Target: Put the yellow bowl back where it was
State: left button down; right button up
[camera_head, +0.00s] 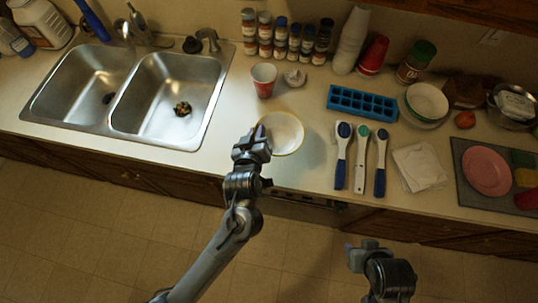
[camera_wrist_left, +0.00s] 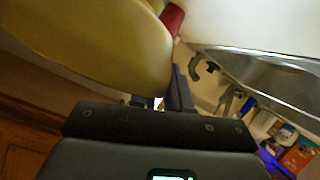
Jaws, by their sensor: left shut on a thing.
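The yellow bowl (camera_head: 285,133) shows its pale inside and yellow rim at the counter's front edge, right of the sink. In the left wrist view its yellow outer side (camera_wrist_left: 95,40) fills the upper left. My left gripper (camera_head: 261,134) is shut on the left part of the bowl's rim; its fingers show in the wrist view (camera_wrist_left: 176,90), partly hidden by the bowl. I cannot tell whether the bowl touches the counter. My right gripper (camera_head: 352,250) is over the floor in front of the counter, away from the bowl; its jaws are unclear.
A red cup (camera_head: 263,80) and a small white item (camera_head: 295,78) stand behind the bowl. A blue ice tray (camera_head: 362,103) and several brushes (camera_head: 342,155) lie to its right. The double sink (camera_head: 165,100) is at left. Some bare counter (camera_head: 225,150) lies between sink and bowl.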

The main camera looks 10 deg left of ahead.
pick_arm(q)
jog(key=shift+w+r+b, duration=0.15)
jog(key=shift+w+b, duration=0.2)
jog(key=shift+w, duration=0.2)
jog(key=shift+w+r+b, duration=0.15)
jog(key=shift+w+b, duration=0.2)
jog(key=shift+w, duration=0.2)
jog(key=shift+w+a+f, duration=0.5)
jog(key=shift+a+f, duration=1.15)
jog(key=shift+a, duration=0.15)
jog(key=shift+w+a+f, duration=0.5)
jog(key=shift+a+f, duration=1.2)
jog(key=shift+a, duration=0.1)
jog(key=shift+w+a+f, duration=0.5)
jog(key=shift+a+f, duration=1.15)
jog(key=shift+a, duration=0.15)
jog(key=shift+f, duration=0.3)
pick_arm(e)
jog(key=shift+x, duration=0.95)
pick_arm(q)
jog(key=shift+f, duration=0.2)
pick_arm(e)
jog(key=shift+a+f, duration=0.1)
jog(key=shift+a, duration=0.1)
pick_arm(q)
jog(key=c, duration=1.1)
grip_release()
